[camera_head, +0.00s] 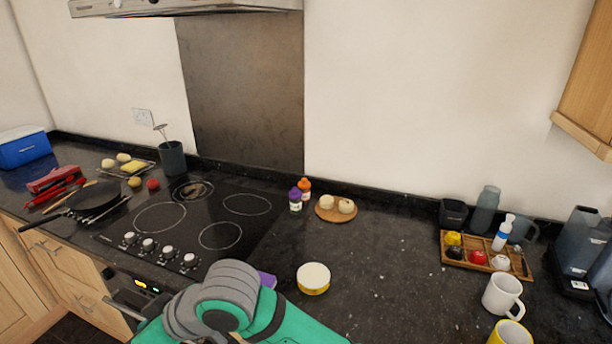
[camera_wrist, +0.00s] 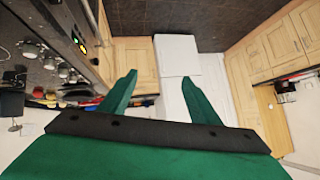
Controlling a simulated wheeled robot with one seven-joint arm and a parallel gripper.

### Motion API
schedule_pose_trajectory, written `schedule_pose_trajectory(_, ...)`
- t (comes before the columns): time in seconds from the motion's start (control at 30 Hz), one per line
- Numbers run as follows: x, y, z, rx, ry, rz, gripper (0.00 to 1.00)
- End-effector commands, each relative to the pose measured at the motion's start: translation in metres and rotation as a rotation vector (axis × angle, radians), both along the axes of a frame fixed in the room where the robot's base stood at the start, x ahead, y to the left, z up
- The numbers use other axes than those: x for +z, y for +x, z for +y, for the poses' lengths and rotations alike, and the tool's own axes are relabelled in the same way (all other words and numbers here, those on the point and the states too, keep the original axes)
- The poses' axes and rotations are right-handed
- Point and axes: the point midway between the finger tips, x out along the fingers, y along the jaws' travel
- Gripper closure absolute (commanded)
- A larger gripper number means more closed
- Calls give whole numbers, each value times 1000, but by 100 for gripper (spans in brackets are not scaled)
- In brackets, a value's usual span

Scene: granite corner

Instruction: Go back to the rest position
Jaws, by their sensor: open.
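My gripper (camera_wrist: 160,88) shows in the wrist view with its two green fingers apart and nothing between them. Past the fingers are the floor, a white block-shaped unit and wooden cabinets. In the head view my grey and green arm is at the bottom centre, in front of the counter's edge, and the fingers are hidden there. A purple patch shows just behind the arm, mostly covered, and I cannot tell what it is.
The black hob (camera_head: 190,222) with its knobs lies left of centre. A yellow tin (camera_head: 313,279) stands just right of my arm. White mug (camera_head: 502,296), yellow mug (camera_head: 508,333) and wooden tray (camera_head: 470,264) are at the right. The counter's middle (camera_head: 400,260) is clear.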

Motion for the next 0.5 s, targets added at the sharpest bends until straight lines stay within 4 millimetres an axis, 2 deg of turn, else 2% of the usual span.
schedule_pose_trajectory(0.1,15,5,19,-39,166,13,43)
schedule_pose_trajectory(0.2,28,12,30,-82,295,18,43)
schedule_pose_trajectory(0.37,45,28,36,-173,487,29,43)
schedule_pose_trajectory(0.5,52,43,32,-268,634,37,43)
